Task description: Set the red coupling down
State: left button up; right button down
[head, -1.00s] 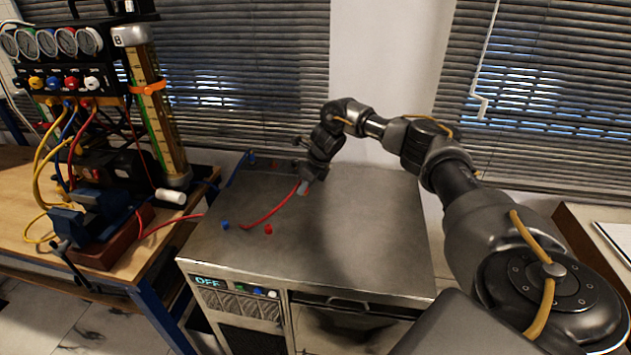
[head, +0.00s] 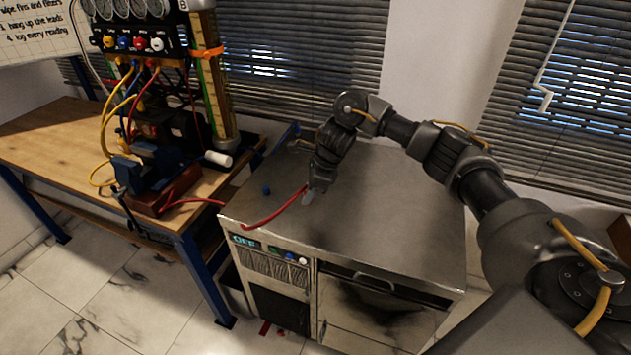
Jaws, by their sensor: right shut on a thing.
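A red hose (head: 276,214) runs from the bench across the front left of the metal cabinet top (head: 390,215) and up to my right gripper (head: 309,194). My right gripper points down, low over the cabinet top, and is shut on the hose's end, where the red coupling is. The fingers mostly hide the coupling. I cannot tell whether it touches the top. My left gripper is out of view.
The wooden bench (head: 50,140) on the left carries a blue vise (head: 150,165), a gauge panel (head: 133,42) and a tall scale column (head: 212,75). The cabinet top right of my gripper is clear. Window blinds (head: 300,50) are behind.

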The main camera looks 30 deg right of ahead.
jog(key=s+a+n, duration=0.1)
jog(key=s+a+n+g, duration=0.1)
jog(key=a+n, duration=0.2)
jog(key=a, duration=0.1)
jog(key=shift+s+a+f+g+y, duration=0.25)
jog(key=shift+s+f+g+y, duration=0.05)
jog(key=shift+s, duration=0.1)
jog(key=s+a+f+n+g, duration=0.1)
jog(key=s+f+n, duration=0.2)
jog(key=s+n, duration=0.2)
jog(key=s+a+f+n+g, duration=0.2)
jog(key=s+f+n, duration=0.2)
jog(key=s, duration=0.8)
jog(key=shift+n+h, duration=0.4)
